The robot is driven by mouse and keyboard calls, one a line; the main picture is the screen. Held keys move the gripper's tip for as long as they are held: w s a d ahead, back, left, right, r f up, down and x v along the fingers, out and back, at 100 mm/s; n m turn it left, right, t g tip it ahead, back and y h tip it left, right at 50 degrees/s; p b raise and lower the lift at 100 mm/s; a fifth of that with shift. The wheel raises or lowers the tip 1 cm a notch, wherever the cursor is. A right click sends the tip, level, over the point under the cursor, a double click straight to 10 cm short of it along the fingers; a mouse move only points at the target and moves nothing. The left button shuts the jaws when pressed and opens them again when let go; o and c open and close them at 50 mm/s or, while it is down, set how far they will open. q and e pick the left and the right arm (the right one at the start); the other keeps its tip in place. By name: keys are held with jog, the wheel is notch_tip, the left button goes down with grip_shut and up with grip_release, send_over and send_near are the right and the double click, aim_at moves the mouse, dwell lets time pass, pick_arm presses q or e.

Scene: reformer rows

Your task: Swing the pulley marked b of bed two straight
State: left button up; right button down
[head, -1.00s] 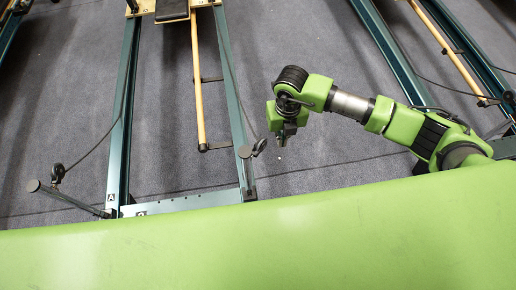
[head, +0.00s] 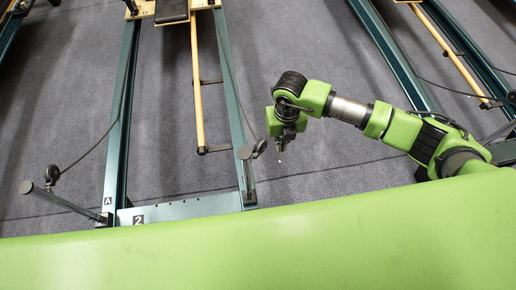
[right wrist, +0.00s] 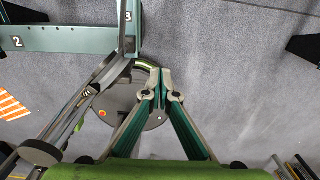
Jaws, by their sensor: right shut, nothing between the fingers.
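Bed two's green frame end (head: 185,209) carries the labels A and 2 in the head view. In the right wrist view its end bar (right wrist: 70,40) shows 2 and B. At the B corner, a pulley arm (head: 249,178) with a round cap lies close along the right rail. Its small dark pulley (head: 260,147) sits beside the cap. The right wrist view shows this arm (right wrist: 75,108) running down-left from the B post. My right gripper (head: 280,147) is shut and empty, just right of the pulley, with a small gap. My left gripper is out of view.
The A pulley arm (head: 70,203) sticks out left, with its pulley (head: 52,173) and rope. A wooden bar (head: 198,95) lies between the rails. Another bed's rails (head: 400,60) stand at upper right. Grey carpet (head: 330,40) is clear between the beds.

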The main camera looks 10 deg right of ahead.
jog(key=shift+w+a, duration=0.15)
jog(key=shift+w, duration=0.1)
jog(key=shift+w+a+b, duration=0.1)
jog(key=shift+w+b, duration=0.2)
jog(key=shift+b, duration=0.05)
jog(key=shift+w, duration=0.15)
